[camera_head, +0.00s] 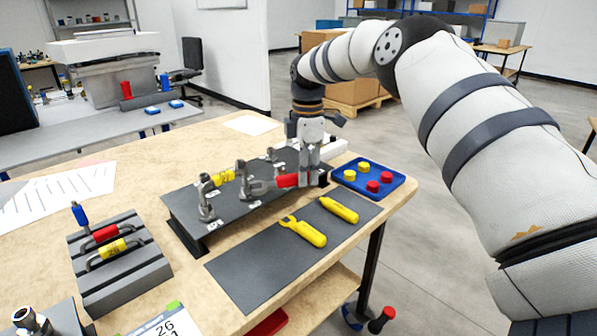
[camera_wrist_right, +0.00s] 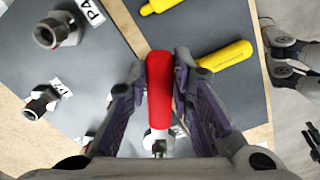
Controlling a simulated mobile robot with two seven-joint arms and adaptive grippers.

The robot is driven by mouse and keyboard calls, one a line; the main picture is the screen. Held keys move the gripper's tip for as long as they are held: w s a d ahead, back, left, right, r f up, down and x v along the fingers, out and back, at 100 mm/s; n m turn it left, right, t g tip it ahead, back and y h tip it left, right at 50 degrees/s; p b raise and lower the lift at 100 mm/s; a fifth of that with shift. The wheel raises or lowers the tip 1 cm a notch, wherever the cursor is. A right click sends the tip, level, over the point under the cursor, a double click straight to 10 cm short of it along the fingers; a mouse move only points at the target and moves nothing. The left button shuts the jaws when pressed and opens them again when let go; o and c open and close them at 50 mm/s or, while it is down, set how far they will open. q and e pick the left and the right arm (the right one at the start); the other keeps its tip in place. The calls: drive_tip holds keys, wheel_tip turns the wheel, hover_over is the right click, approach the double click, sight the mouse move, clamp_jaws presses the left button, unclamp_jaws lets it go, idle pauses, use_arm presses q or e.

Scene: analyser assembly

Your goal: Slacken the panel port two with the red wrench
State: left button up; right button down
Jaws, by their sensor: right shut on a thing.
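My right gripper (camera_head: 307,180) is shut on the red handle of the red wrench (camera_head: 285,181) above the dark port panel (camera_head: 182,213). The wrench's grey jaw points left, at a metal port fitting (camera_head: 242,175) near the panel's middle. I cannot tell whether the jaw is seated around it. A fitting with a yellow part (camera_head: 222,178) stands further left, another at the front left (camera_head: 206,205). My left gripper is out of view.
A dark mat (camera_head: 240,273) in front holds a yellow wrench (camera_head: 304,232) and a yellow-handled tool (camera_head: 340,209). A blue tray (camera_head: 398,180) with red and yellow caps stands at the right edge. A grey rack (camera_head: 130,275) with red and yellow handles stands at left.

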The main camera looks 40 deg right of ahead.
drive_tip(key=shift+s+d, duration=0.25)
drive_tip(key=shift+d, duration=0.3)
drive_tip(key=shift+s+d, duration=0.25)
drive_tip(key=shift+d, duration=0.3)
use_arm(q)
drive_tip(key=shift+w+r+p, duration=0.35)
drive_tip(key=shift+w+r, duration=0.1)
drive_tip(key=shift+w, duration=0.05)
use_arm(e)
drive_tip(key=s+r, duration=0.3)
drive_tip(key=r, duration=0.6)
